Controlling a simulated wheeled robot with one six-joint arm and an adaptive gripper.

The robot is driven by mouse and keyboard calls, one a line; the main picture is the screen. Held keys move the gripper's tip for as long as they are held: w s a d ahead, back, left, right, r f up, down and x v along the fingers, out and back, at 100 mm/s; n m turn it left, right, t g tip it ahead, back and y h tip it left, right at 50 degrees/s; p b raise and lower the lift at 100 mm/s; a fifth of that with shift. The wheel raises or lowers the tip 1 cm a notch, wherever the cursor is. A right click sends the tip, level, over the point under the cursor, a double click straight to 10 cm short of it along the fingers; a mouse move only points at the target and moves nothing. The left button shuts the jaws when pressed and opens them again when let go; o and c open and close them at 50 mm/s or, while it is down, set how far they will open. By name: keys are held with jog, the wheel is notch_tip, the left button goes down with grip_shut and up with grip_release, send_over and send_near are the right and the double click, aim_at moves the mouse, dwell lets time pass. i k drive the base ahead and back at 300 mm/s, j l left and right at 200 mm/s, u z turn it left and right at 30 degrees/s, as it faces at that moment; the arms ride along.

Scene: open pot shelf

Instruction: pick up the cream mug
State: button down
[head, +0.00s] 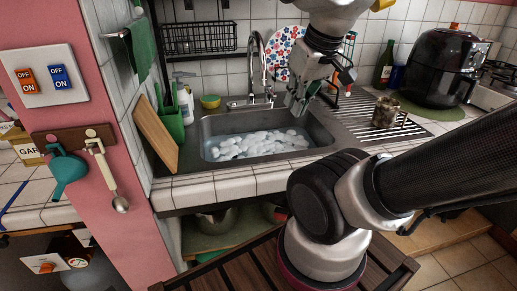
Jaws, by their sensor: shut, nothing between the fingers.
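My gripper (297,104) hangs in front of the tap, over the back right part of the sink. It looks shut, with nothing held in it. I cannot make out a cream mug in the head view. A small mottled brown-and-grey vessel (385,112) stands on the ribbed drainer right of the sink; I cannot tell whether it is a mug. On the shelf under the counter, a rounded pale vessel (215,220) shows only in part, in shadow. My arm hides much of the counter front and lower shelf on the right.
The sink (330,140) holds water with white foam. The tap (254,62) stands behind it, close to my gripper. A patterned plate (283,50) stands behind my arm. A black air fryer (438,68) and a green bottle (384,64) stand at the back right. A cutting board (154,133) leans at left.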

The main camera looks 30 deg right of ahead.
aim_at(386, 110)
jog(key=k+l+z, duration=0.1)
jog(key=z, duration=1.5)
jog(key=i+l+u, duration=0.25)
jog(key=l, duration=0.2)
jog(key=l+u, duration=0.25)
jog(key=l, duration=0.2)
jog(key=i+l+u, duration=0.25)
jog(key=l, duration=0.25)
jog(key=l+u, duration=0.25)
jog(key=l, duration=0.25)
